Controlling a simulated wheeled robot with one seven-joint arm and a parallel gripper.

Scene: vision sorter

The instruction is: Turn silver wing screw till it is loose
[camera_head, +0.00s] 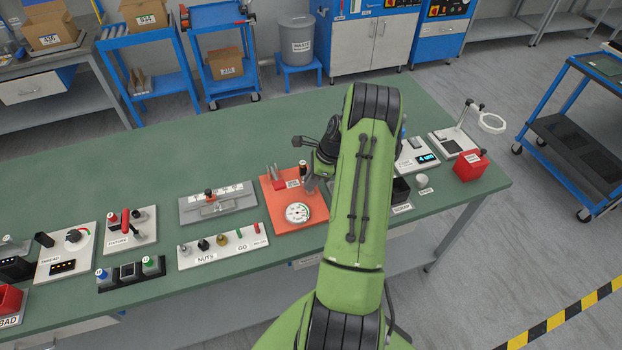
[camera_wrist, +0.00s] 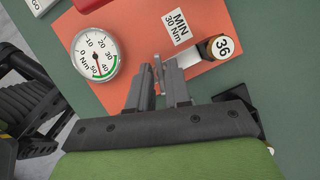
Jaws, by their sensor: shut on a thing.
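My gripper (camera_wrist: 161,78) is over the orange plate (camera_wrist: 125,28), with its two fingers close together. A thin pale silver piece (camera_wrist: 158,66) shows between the fingertips; it appears to be the silver wing screw, mostly hidden by the fingers. In the head view my gripper (camera_head: 311,184) reaches down at the right part of the same orange plate (camera_head: 270,206), partly behind my arm. A round dial (camera_wrist: 96,55) marked in Nm sits on the plate, left of my gripper. Its red needle points near the 50 mark.
A part with a round "36" label (camera_wrist: 222,47) lies close right of my fingers, beside a "MIN 30 Nm" label (camera_wrist: 178,27). A nuts board (camera_head: 224,246) and a grey fixture (camera_head: 218,204) stand left of the plate. The green bench (camera_head: 150,184) is clear behind them.

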